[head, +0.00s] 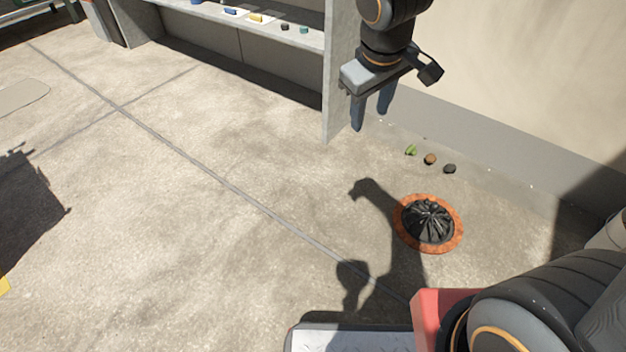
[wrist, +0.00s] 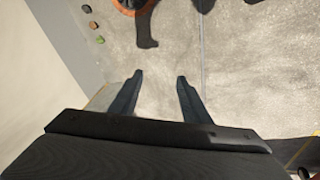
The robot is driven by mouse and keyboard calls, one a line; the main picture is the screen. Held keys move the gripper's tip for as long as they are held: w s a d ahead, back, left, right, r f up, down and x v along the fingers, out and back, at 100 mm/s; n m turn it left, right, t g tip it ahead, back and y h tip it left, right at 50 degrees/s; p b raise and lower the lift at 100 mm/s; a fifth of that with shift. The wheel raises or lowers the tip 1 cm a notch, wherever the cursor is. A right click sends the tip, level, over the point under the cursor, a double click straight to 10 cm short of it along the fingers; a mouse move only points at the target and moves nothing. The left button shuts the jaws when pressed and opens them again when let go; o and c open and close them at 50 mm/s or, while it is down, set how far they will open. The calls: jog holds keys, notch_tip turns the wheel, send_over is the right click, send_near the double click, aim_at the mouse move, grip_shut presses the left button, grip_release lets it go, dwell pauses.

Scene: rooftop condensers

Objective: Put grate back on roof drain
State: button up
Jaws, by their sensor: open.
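A black domed grate (head: 429,222) with ribs sits within an orange-brown ring, the roof drain (head: 457,240), on the concrete floor at the right of the head view. In the wrist view the drain ring (wrist: 146,10) and part of the dark grate (wrist: 131,3) show at the top edge, mostly cut off. My gripper (head: 371,118) is raised above the floor, up and left of the drain in the head view. Its fingers are apart and empty, and they also show in the wrist view (wrist: 159,77).
A green leaf-like piece (head: 411,150), a brown lump (head: 430,159) and a dark lump (head: 449,169) lie beside the drain near the wall (head: 540,90). A grey shelf unit (head: 290,38) with small items stands behind. The floor left of the drain is clear.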

jog(key=s+a+r+g+y, duration=0.1)
jog(key=s+a, duration=0.2)
jog(key=s, duration=0.4)
jog(key=s+a+r+g, duration=0.1)
jog(key=s+a, duration=0.3)
jog(key=s, duration=0.4)
jog(key=s+a+r+m+g+y, duration=0.1)
jog(key=s+a+r, duration=0.1)
jog(key=s, duration=0.6)
jog(key=shift+a+r+g+y, duration=0.3)
jog(key=shift+a+g, duration=0.1)
jog(key=shift+a, duration=0.3)
jog(key=shift+w, duration=0.1)
jog(key=d+r+m+p, duration=0.2)
jog(key=d+r+p, duration=0.5)
jog(key=p, duration=0.5)
jog(key=d+r+m+h+p, duration=0.1)
jog(key=d+r+m+p, duration=0.1)
jog(key=d+r+p, duration=0.4)
jog(key=d+r+m+h+p, duration=0.1)
jog(key=d+r+p, duration=0.6)
jog(key=r+p, duration=0.7)
jog(key=shift+d+r+m+p, duration=0.25)
jog(key=shift+m+p, duration=0.35)
jog(key=shift+p, duration=1.75)
